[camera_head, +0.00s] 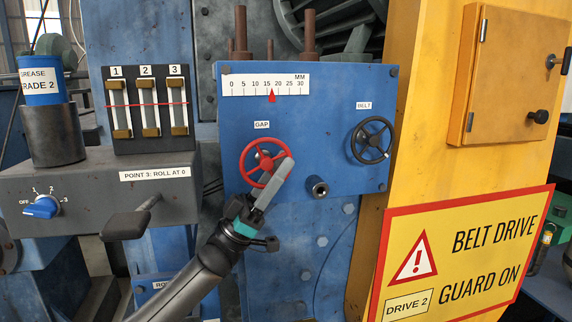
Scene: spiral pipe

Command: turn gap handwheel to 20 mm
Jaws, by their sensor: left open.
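The red gap handwheel (247,165) is on the front of the blue panel (330,95), below the GAP label (262,125). Above it is the white MM scale (240,88), marked 0 to 30. Its red pointer (272,96) stands between 15 and 20, at roughly 17. My left gripper (284,168) reaches up from below with its grey fingers over the right part of the wheel, hiding some of rim and spokes. It is open; whether it touches the rim I cannot tell. My right gripper is not in view.
A black BELT handwheel (372,140) is to the right on the same panel. A round stub (317,187) sticks out between the wheels. At left are a grey box with a blue knob (41,207) and a dark lever (126,224). A yellow guard (420,120) stands at right.

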